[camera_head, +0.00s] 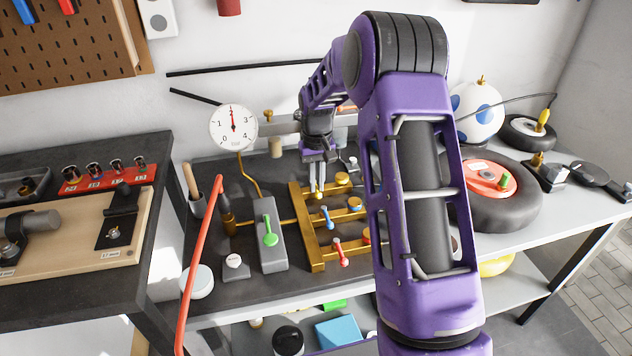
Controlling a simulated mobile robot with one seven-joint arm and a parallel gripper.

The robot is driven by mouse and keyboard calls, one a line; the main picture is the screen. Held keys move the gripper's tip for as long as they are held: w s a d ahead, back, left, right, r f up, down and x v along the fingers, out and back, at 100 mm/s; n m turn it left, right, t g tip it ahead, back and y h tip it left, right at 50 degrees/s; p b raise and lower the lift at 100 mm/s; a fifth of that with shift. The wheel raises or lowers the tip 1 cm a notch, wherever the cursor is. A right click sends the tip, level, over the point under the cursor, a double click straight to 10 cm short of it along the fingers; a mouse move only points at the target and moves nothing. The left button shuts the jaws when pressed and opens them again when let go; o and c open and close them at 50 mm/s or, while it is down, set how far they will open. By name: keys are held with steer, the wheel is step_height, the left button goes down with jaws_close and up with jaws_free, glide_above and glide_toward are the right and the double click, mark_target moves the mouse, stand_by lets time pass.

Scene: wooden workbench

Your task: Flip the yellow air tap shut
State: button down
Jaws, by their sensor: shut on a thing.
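A brass manifold (307,237) stands on the workbench with several side branches. The yellow air tap (318,196) is on the back branch, which ends in a yellow-marked cap (342,178). My gripper (317,187) points down from above, its two pale fingers close together on the yellow tap's lever. The fingers hide part of the lever, so I cannot tell its exact angle. A blue tap (327,216) and a red tap (341,253) sit on the branches nearer the front, apart from my gripper.
A pressure gauge (233,127) stands behind left. A grey block with a green lever (269,234) stands left of the manifold. A red hose (197,262) hangs over the front left. A wheel (496,197) lies at right. My purple arm hides the bench right of the manifold.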

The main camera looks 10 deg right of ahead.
mark_target(317, 188)
steer(key=c, duration=0.9)
jaws_free()
step_height(317, 188, up, 18)
steer(key=shift+f+p, duration=0.25)
steer(key=shift+p, duration=0.45)
